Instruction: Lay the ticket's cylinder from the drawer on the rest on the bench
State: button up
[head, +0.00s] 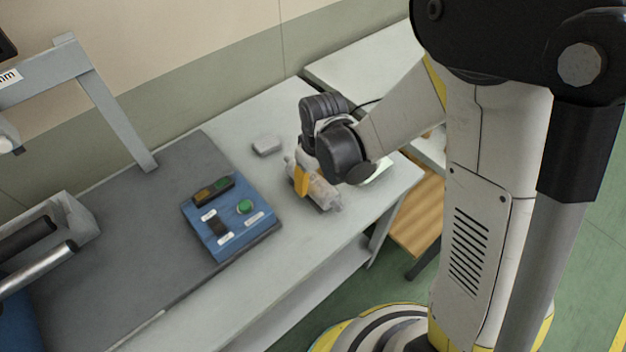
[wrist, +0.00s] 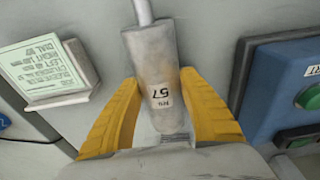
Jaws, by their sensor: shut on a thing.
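A grey metal cylinder (wrist: 152,65) with a thin end shaft and a white label reading 57 is between the yellow fingers of my gripper (wrist: 158,115) in the wrist view. The fingers are shut on its sides. In the head view my gripper (head: 303,181) is low over the bench (head: 295,240), and the cylinder (head: 324,194) shows partly beside the yellow finger. I cannot tell whether it touches the bench or a rest below; the gripper hides that spot. A pale green printed ticket (wrist: 50,70) is on a light stand left of the fingers in the wrist view.
A blue control box (head: 229,216) with a green button stands left of my gripper on a dark grey plate (head: 120,230). A small grey block (head: 266,145) lies behind it. A grey frame (head: 115,115) rises at the left. Bare bench lies in front of the cylinder.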

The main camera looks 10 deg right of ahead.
jog(key=shift+f, duration=0.35)
jog(key=o, duration=1.4)
jog(key=shift+r, duration=0.15)
jog(key=r, duration=0.4)
jog(key=s+r, duration=0.1)
jog(key=r, duration=0.2)
jog(key=d+r, duration=0.1)
jog(key=r, duration=0.3)
jog(key=shift+s+r, duration=0.15)
jog(key=shift+r, duration=0.2)
jog(key=s+d+r+m+t, duration=0.6)
jog(key=s+d+r, duration=0.2)
jog(key=d, duration=0.4)
jog(key=shift+s+d+r+m+h, duration=0.3)
jog(key=shift+s+m+h, duration=0.1)
jog(key=shift+s, duration=0.4)
